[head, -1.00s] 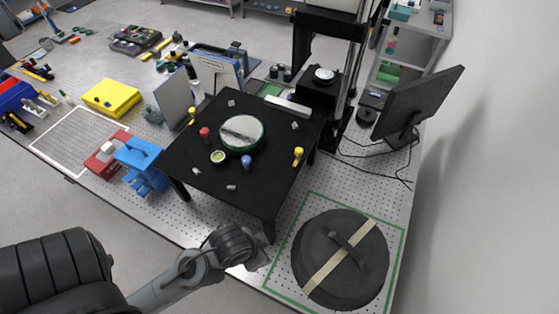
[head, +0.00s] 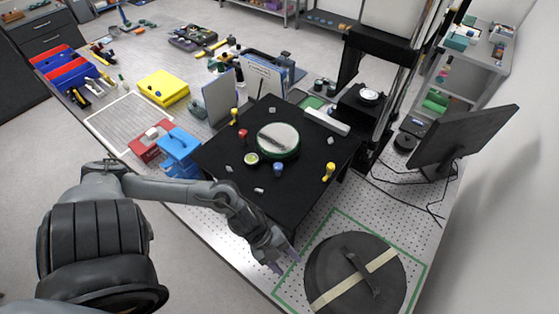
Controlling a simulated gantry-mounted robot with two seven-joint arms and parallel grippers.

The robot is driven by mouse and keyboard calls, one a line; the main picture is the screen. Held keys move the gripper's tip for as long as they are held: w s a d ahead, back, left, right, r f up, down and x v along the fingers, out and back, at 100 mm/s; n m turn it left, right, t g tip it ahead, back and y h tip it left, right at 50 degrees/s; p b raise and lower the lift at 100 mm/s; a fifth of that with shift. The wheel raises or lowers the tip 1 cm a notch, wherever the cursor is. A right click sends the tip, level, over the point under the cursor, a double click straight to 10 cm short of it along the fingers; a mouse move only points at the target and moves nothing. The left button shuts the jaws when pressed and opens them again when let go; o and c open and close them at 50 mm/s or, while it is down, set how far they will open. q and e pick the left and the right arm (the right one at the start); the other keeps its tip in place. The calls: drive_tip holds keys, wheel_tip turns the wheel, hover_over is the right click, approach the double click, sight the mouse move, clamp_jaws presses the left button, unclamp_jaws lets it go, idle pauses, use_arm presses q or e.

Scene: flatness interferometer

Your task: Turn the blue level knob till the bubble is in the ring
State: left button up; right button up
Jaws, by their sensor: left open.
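The blue level knob (head: 278,169) stands upright on the black table (head: 225,160), in front of the round green-rimmed mirror-like disc (head: 278,140). The small round bubble level (head: 252,158) sits just left of the knob, with a pale green face; its bubble is too small to make out. My left gripper (head: 283,265) is open and empty. It is beyond the table's front edge, near the green-framed area, and apart from the knob. My right gripper is not in view.
A red knob (head: 243,134) and yellow knobs (head: 329,171) also stand on the black table. A large black round lid (head: 345,262) with a strap lies at the lower right. A monitor (head: 462,137) stands at right. Blue and red boxes (head: 178,145) sit left of the table.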

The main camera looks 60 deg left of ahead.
use_arm(q)
drive_tip(key=s+a+r+m+g+h, duration=0.25)
drive_tip(key=s+a+r+g, duration=0.35)
drive_tip(key=s+a+g, duration=0.4)
drive_tip(key=w+a+r+t+y+b, duration=0.1)
drive_tip(key=w+a+r, duration=0.1)
drive_tip(key=w+a, duration=0.2)
drive_tip(key=w+a+r+y+b, duration=0.1)
drive_tip(key=w+a+b, duration=0.1)
drive_tip(key=w+a, duration=0.2)
drive_tip(key=w+a+r+t+y+b, duration=0.1)
drive_tip(key=w+a, duration=0.3)
drive_tip(key=a, duration=0.4)
drive_tip(key=shift+r+t+y, duration=0.3)
drive_tip(key=shift+r+y, duration=0.05)
drive_tip(key=shift+r, duration=0.5)
drive_tip(key=t+y+b, duration=0.2)
drive_tip(key=b, duration=0.1)
approach(278, 166)
drive_tip(key=a+r, duration=0.1)
drive_tip(key=shift+m, duration=0.45)
drive_tip(key=p+x, duration=0.3)
drive_tip(key=x, duration=0.6)
drive_tip(key=shift+d+f, duration=0.25)
drive_tip(key=shift+d, duration=0.05)
